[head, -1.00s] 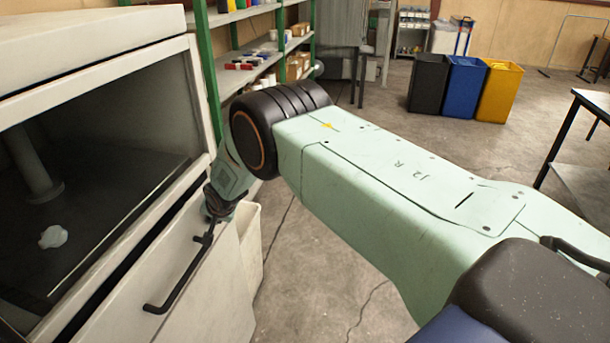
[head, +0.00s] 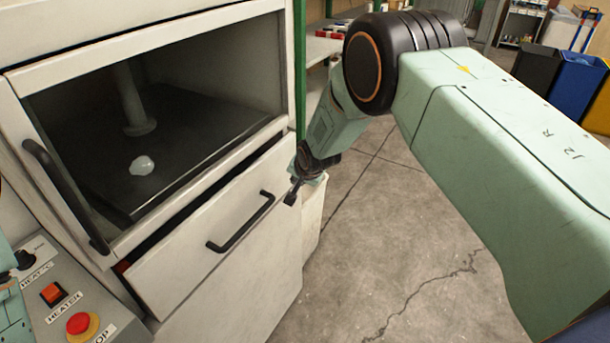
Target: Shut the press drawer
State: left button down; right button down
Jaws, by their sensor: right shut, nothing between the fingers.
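The press drawer (head: 180,258) has a pale front panel under the press chamber, with a black bar handle (head: 240,222). A dark gap shows along its top edge, so the drawer stands slightly out from the press (head: 200,192). My right gripper (head: 292,195) is shut and empty at the drawer front's right end, to the right of the handle and apart from it. I cannot tell whether its tips touch the panel. My left gripper is not in view.
Inside the chamber a clear lump (head: 142,165) lies on a dark plate. A control panel with a red stop button (head: 80,323) and an orange heater switch (head: 53,293) is at lower left. Shelves (head: 322,48) stand behind my right arm. The concrete floor (head: 400,260) is clear.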

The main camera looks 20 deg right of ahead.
jog(key=v, duration=0.7)
jog(key=shift+r+p, duration=0.15)
jog(key=shift+p, duration=0.25)
jog(key=s+f+n+g+b, duration=0.2)
jog(key=s+f, duration=0.6)
jog(key=s, duration=0.7)
jog(key=s+d+f+n+g+b, duration=0.1)
jog(key=s+f+n+g+b, duration=0.2)
jog(key=s+f, duration=0.5)
jog(key=s+d+f+n+g+b, duration=0.1)
jog(key=s+f+b, duration=0.4)
jog(key=s, duration=1.8)
notch_tip(320, 180, down, 4)
jog(key=shift+d+r+n+g, duration=0.15)
jog(key=shift+d+n+g, duration=0.1)
jog(key=shift+n+g, duration=0.65)
